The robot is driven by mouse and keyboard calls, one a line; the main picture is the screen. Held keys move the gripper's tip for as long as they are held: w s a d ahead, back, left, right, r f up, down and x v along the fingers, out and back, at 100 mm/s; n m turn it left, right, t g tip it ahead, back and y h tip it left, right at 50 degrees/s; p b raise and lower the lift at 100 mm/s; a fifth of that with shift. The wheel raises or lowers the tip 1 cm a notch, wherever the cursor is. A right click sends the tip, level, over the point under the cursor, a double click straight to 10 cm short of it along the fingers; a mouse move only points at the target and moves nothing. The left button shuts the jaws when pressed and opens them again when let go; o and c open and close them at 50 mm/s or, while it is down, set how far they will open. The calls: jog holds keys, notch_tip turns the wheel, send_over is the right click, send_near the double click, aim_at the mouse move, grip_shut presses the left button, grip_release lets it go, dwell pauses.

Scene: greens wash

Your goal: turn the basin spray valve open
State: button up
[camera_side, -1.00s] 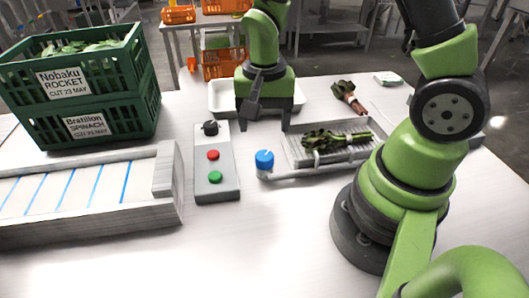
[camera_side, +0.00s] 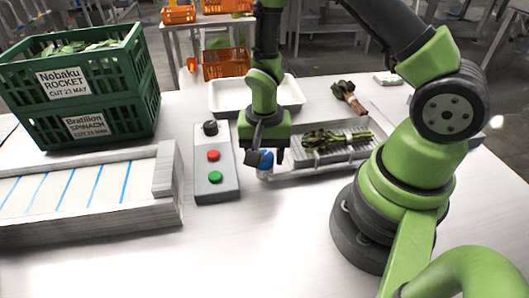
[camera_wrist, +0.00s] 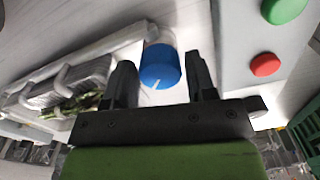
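The basin spray valve is a blue knob (camera_side: 266,161) with a white pointer line, at the left end of a pale pipe beside the wash basin (camera_side: 345,153). In the wrist view the knob (camera_wrist: 160,66) sits between the two dark fingers of my gripper (camera_wrist: 161,73), with a narrow gap visible on each side. In the side view my gripper (camera_side: 267,157) points down over the knob and partly hides it. The fingers are open. Whether either finger touches the knob is unclear. A bunch of greens (camera_side: 335,139) lies in the basin.
A grey control box (camera_side: 215,190) with a black knob, red button and green button stands close left of my gripper. A white tray (camera_side: 225,109) is behind. The front table is clear.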

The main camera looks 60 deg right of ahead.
jog(key=c, duration=0.5)
jog(key=shift+c, duration=0.2)
jog(key=shift+n, duration=0.3)
jog(key=n, duration=1.1)
jog(key=shift+n, duration=0.3)
jog(key=n, duration=0.5)
jog(key=shift+n, duration=0.3)
jog(key=o, duration=0.9)
